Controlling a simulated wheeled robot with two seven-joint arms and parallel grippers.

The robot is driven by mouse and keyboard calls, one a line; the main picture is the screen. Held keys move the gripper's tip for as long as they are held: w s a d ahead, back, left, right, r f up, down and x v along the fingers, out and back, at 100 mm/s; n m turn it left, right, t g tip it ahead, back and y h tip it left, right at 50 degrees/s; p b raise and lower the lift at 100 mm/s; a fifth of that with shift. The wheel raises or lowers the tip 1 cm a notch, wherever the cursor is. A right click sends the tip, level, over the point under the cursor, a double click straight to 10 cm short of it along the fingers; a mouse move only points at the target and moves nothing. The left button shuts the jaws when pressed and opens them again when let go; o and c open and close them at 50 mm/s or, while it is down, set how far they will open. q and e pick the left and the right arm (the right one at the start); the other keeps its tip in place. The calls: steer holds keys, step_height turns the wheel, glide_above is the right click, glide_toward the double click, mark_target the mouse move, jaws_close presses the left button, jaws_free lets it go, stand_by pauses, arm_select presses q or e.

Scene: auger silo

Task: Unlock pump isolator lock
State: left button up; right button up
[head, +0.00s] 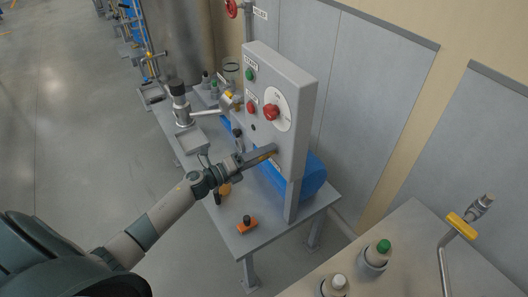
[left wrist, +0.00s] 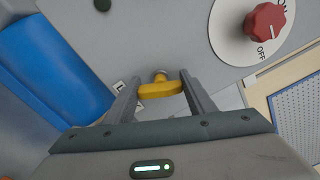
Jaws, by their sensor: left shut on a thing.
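The grey control panel (head: 295,90) stands upright on the table, with a red rotary knob (head: 270,112) on a white dial. In the left wrist view the knob (left wrist: 265,20) sits beside the word OFF. A yellow key-like handle (left wrist: 158,90) sits at a small silver lock cylinder (left wrist: 160,76) low on the panel face. My left gripper (head: 270,151) reaches the panel's lower face below the knob. In the left wrist view its fingers (left wrist: 160,88) are shut on the yellow handle, one on each side. My right gripper is not in view.
A green button (head: 249,75) and a red button (head: 250,107) are on the panel. A blue motor body (head: 312,174) is behind it. Bottles (head: 375,255) and a bent pipe (head: 443,260) stand on the right bench.

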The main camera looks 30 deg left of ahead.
arm_select(q)
steer(key=n+p, duration=0.1)
steer(key=n, duration=0.4)
steer(key=shift+f, duration=0.1)
stand_by(0.5)
steer(key=o, duration=1)
steer(key=shift+o, duration=0.2)
steer(key=shift+a, duration=0.1)
steer(key=b+v, duration=0.6)
steer(key=v, duration=1.1)
steer(key=shift+a, duration=0.15)
steer(key=shift+s+f, duration=0.1)
steer(key=shift+s, duration=0.05)
